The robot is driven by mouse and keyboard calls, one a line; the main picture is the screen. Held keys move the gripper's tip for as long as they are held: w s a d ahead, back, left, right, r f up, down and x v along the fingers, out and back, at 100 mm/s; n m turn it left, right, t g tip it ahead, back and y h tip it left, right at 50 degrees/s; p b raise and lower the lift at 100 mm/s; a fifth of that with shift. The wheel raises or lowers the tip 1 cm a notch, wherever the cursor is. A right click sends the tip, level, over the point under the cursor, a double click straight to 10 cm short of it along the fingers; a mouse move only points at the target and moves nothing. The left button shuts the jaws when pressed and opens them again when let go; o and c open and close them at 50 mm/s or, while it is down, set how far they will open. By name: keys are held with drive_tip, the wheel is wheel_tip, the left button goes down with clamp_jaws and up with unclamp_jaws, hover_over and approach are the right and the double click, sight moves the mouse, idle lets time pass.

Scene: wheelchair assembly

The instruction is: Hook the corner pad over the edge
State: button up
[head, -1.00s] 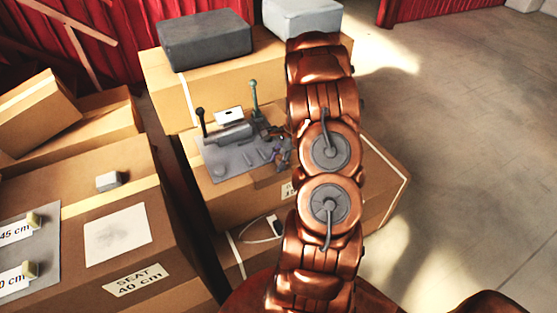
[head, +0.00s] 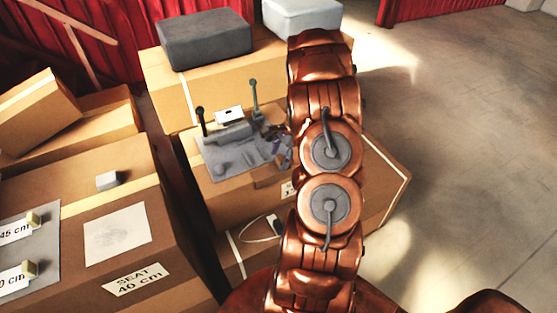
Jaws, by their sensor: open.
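I cannot identify the corner pad with certainty. A small brown piece (head: 271,178) shows at the front edge of the middle carton (head: 235,193), by the grey mat (head: 213,168); it may be the pad. It appears to lie at the edge, but I cannot tell whether it hooks over it. My gripper (head: 280,146) is partly hidden behind my copper arm, above the mat's right end. Its visible part is dark and small, apart from the brown piece, and it is open with nothing clearly held.
A grey tool with two upright levers (head: 229,131) stands on the mat. Behind it, a tall carton (head: 177,93) carries a dark grey block (head: 204,40) and a pale block (head: 302,17). A labelled seat carton (head: 160,262) is at left. Floor at right is clear.

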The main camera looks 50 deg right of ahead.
drive_tip(key=v, duration=1)
drive_tip(key=shift+s+d+r, duration=0.15)
drive_tip(key=shift+r, duration=0.2)
drive_tip(key=s+a+r+n+g+h, duration=0.15)
drive_tip(key=a+r+n, duration=0.4)
drive_tip(key=a, duration=0.65)
drive_tip(key=s+a+r+n+g, duration=0.15)
drive_tip(key=a+r+n, duration=0.25)
drive_tip(key=a+r, duration=0.5)
drive_tip(key=s+a+n+h, duration=0.2)
drive_tip(key=s+a+n, duration=1)
drive_tip(key=s+a, duration=0.4)
drive_tip(key=s, duration=0.3)
drive_tip(key=shift+s+h, duration=0.2)
drive_tip(key=shift+h, duration=0.15)
